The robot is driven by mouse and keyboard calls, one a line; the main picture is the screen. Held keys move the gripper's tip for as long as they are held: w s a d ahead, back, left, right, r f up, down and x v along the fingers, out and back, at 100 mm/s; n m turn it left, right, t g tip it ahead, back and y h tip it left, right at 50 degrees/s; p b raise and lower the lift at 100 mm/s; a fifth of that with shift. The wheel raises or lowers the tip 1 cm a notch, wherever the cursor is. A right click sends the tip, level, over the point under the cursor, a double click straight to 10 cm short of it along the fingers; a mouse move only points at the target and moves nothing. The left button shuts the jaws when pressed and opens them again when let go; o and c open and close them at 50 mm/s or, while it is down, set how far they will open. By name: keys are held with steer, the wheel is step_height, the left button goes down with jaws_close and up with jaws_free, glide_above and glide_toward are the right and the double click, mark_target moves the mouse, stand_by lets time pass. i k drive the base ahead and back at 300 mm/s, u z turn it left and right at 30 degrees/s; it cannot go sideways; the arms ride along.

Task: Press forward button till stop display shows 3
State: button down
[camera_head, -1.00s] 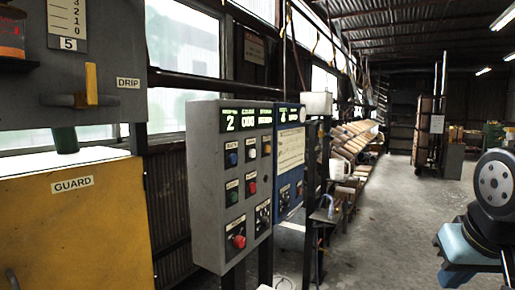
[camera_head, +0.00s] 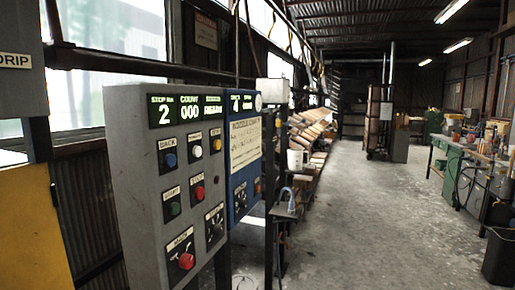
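The grey control box (camera_head: 147,200) stands at left centre. A blue button (camera_head: 170,160) sits below the label "BACK". To its right is a white button (camera_head: 197,151) with a label too small to read; I cannot tell for sure whether this is the forward button. A yellow button (camera_head: 217,144) is further right. Below are a green button (camera_head: 175,208), a red button (camera_head: 200,192), a black rotary switch (camera_head: 216,226) and a large red button (camera_head: 186,261). My gripper is not in view.
A blue control box (camera_head: 244,150) stands close behind the grey one. A yellow guard panel (camera_head: 30,230) is at the left edge. The concrete floor (camera_head: 360,220) in the middle is open. A cluttered green workbench (camera_head: 470,165) and a black bin (camera_head: 499,258) stand at right.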

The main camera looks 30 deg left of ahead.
mark_target(197, 150)
steer(key=z, duration=0.5)
steer(key=k, duration=1.75)
steer(key=u, duration=1.4)
steer(key=i, duration=1)
steer(key=z, duration=0.05)
